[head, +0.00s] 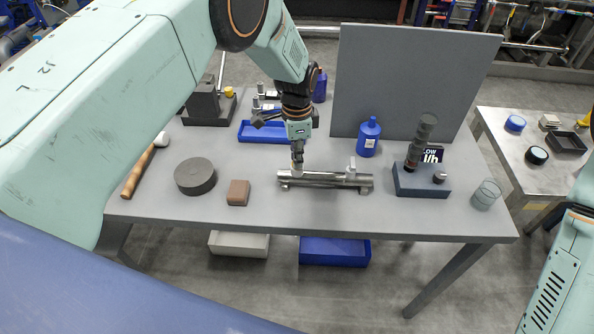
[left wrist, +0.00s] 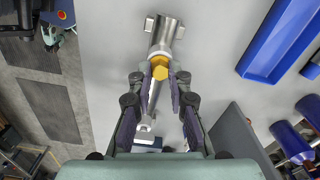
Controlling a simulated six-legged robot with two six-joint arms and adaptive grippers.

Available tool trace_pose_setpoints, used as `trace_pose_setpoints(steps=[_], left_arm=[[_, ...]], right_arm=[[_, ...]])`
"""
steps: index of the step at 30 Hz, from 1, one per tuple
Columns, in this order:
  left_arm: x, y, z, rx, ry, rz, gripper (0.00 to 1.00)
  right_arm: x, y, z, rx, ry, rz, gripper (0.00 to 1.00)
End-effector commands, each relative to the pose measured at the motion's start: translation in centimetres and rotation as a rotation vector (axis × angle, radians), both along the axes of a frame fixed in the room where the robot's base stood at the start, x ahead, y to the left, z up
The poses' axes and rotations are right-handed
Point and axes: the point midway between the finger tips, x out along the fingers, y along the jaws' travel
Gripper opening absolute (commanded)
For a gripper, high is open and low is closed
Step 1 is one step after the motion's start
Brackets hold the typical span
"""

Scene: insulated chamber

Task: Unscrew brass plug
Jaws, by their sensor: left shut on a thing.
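The brass plug (left wrist: 159,68) shows in the left wrist view as a yellow hex head on top of a silver metal cylinder body (left wrist: 165,32). My left gripper (left wrist: 160,73) points down over it, with one finger on each side of the hex, shut on it. In the head view my left gripper (head: 297,166) is at the left part of the metal cylinder body (head: 325,180), which lies on the grey table. The plug is hidden by the fingers there. My right gripper is out of view.
A brown block (head: 238,193) and a dark round puck (head: 195,176) lie left of the cylinder. A blue tray (head: 252,137) is behind it. A blue bottle (head: 368,138), a dark block (head: 421,181) and a glass (head: 486,195) stand to the right. A grey panel (head: 415,75) rises behind.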

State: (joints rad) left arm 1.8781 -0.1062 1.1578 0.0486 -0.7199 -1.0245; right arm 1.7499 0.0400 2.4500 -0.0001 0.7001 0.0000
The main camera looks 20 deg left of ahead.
Motion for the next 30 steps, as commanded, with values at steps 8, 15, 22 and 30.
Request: trace_pose_setpoints(steps=[8,15,22,30], left_arm=[[0.0,0.0,-0.1,0.0,-0.001,0.581,0.0],[0.0,0.0,0.1,0.001,0.0,0.707,0.0],[0.0,0.0,0.4,0.0,-0.001,0.705,0.0],[0.0,0.0,1.5,0.0,-0.001,0.705,0.0]], right_arm=[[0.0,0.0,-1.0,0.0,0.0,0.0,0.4],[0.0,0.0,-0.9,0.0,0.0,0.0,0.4],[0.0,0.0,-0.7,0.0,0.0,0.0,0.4],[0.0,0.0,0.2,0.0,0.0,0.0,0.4]])
